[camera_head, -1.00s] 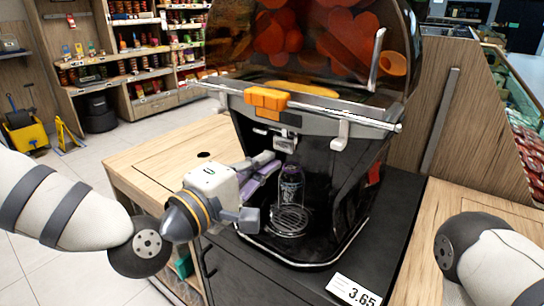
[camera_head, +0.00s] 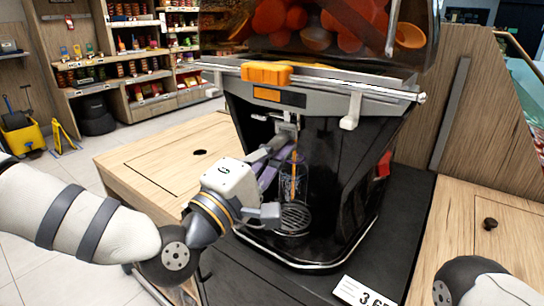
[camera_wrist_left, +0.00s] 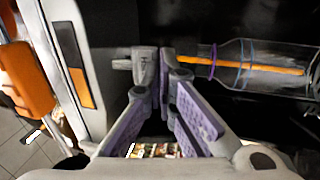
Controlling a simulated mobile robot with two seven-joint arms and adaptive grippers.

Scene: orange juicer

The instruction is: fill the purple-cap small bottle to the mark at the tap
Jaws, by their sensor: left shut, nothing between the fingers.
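The small clear bottle (camera_head: 301,185) stands upright on the round drip grille (camera_head: 297,222) under the tap (camera_head: 287,127). A thin orange stream runs from the tap down into it. In the left wrist view the bottle (camera_wrist_left: 275,60) lies sideways, with a purple ring at its neck and a bluish line around its body. A juice level is hard to make out. My left gripper (camera_head: 281,145) is shut and empty, its fingertips against or very close to the tap (camera_wrist_left: 143,65). My right gripper is out of view. No cap shows on the bottle.
The black juicer (camera_head: 340,165) has an orange latch (camera_head: 266,73) and oranges behind its clear cover. A price card (camera_head: 362,292) lies at the front edge. A small dark round thing (camera_head: 490,223) sits on the right wooden counter. The left wooden counter (camera_head: 150,160) is mostly clear.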

